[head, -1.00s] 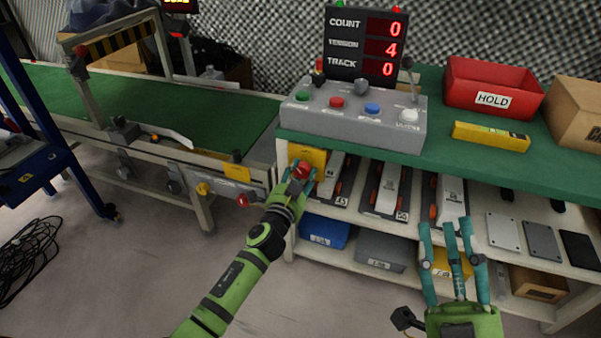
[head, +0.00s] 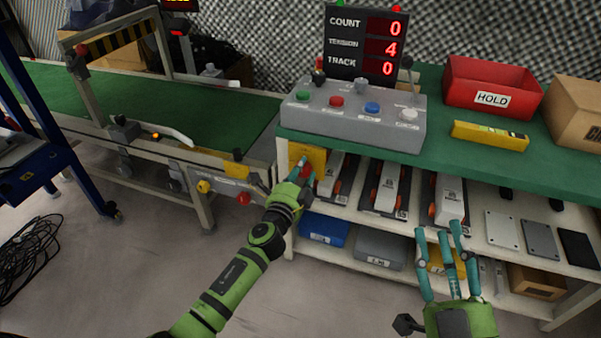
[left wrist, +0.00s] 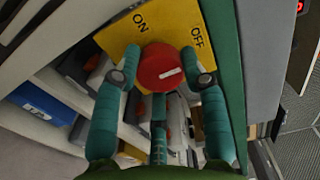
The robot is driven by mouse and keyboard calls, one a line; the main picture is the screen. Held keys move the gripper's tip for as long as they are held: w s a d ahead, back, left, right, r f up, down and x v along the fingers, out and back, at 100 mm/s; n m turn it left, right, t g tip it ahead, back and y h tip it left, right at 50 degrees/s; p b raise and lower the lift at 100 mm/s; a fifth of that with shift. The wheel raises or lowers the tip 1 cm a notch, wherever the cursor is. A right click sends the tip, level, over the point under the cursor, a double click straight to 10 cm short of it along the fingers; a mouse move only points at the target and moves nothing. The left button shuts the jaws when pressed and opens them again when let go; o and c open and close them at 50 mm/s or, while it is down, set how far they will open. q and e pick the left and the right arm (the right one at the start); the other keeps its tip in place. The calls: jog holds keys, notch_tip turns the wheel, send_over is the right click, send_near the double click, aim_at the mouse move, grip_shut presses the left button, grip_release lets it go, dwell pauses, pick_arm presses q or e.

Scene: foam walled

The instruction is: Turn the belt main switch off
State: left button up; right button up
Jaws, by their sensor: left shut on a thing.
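The belt main switch is a round red knob (left wrist: 162,68) with a white mark, on a yellow plate (left wrist: 183,22) marked ON and OFF. In the left wrist view the mark lies nearly level, its right end tilted slightly up. My left gripper (left wrist: 160,80) is shut on the knob, its fingers around the rim. In the head view my left gripper (head: 302,172) is at the yellow plate (head: 308,155) on the bench's left end and largely covers the knob. My right gripper (head: 446,240) is in front of the lower shelves, fingers apart and empty.
A grey control box (head: 350,118) with coloured buttons stands on the green bench top, below a display (head: 366,42) reading 0, 4, 0. A red HOLD bin (head: 490,88) is at right. The green belt conveyor (head: 100,105) stands left. Open floor lies in front.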

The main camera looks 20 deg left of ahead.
pick_arm(q)
jog(key=shift+d+r, duration=0.3)
jog(key=shift+d, duration=0.15)
jog(key=o, duration=1.2)
jog(key=shift+w, duration=0.1)
jog(key=shift+c, duration=0.2)
jog(key=shift+f, duration=0.15)
jog(key=shift+a, duration=0.1)
jog(key=shift+f, duration=0.1)
jog(key=shift+s+a, duration=0.1)
jog(key=shift+s, duration=0.35)
jog(key=s, duration=1.1)
jog(key=shift+s+a, duration=0.1)
